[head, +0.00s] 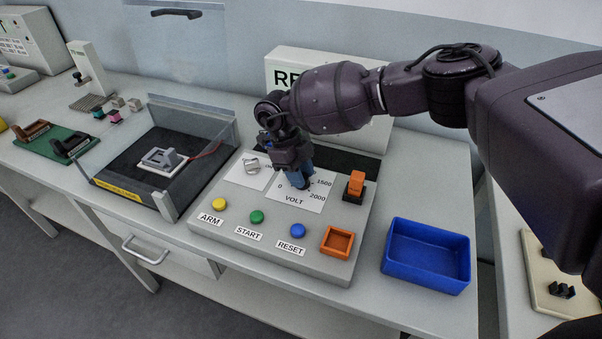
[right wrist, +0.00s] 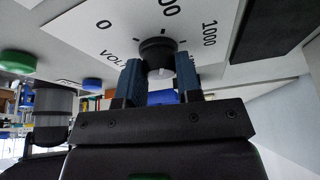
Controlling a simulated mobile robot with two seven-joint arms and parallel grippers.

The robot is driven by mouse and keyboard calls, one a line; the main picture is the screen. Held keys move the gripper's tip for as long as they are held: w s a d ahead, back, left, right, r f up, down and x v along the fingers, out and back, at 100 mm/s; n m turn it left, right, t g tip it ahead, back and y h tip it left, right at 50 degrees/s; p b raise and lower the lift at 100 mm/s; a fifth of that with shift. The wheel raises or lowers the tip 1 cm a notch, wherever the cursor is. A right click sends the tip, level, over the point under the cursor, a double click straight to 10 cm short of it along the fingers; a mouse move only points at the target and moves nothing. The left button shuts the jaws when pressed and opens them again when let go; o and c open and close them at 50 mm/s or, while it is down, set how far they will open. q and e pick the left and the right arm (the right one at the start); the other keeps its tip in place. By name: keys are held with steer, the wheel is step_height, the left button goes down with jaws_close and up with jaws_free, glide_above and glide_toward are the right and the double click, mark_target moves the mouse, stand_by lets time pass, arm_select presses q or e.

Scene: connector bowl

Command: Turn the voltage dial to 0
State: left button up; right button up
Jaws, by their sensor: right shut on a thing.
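The voltage dial (right wrist: 157,50) is a black round knob on a white plate (right wrist: 75,28) marked VOLT. In the right wrist view the numbers 0 and 1000 show, with one partly cut off between them. My right gripper (head: 298,178) comes down over the plate. Its blue fingers (right wrist: 159,66) are shut on the dial, one on each side. A pale mark shows on the knob, but I cannot tell the exact setting. My left gripper is not in view.
Yellow (head: 219,204), green (head: 257,216) and blue (head: 298,230) buttons line the panel's front. An orange switch (head: 356,184) and orange square frame (head: 337,242) are at its right. A blue bin (head: 428,257) stands right of the panel. A clear-walled tray (head: 118,163) is at left.

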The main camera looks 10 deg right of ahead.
steer(key=n+t, duration=0.1)
steer(key=n, duration=0.1)
steer(key=shift+n+h, duration=0.3)
steer(key=shift+n, duration=0.1)
steer(key=n+t, duration=0.1)
steer(key=n, duration=0.4)
steer(key=shift+s+t+h, duration=0.1)
steer(key=shift+t+h, duration=0.2)
steer(key=shift+t, duration=0.1)
steer(key=shift+n+t, duration=0.4)
steer(key=shift+n, duration=0.7)
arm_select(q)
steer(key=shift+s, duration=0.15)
arm_select(e)
steer(key=shift+n+t, duration=0.3)
steer(key=shift+n, duration=0.3)
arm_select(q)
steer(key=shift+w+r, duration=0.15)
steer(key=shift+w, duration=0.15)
arm_select(e)
steer(key=o, duration=0.9)
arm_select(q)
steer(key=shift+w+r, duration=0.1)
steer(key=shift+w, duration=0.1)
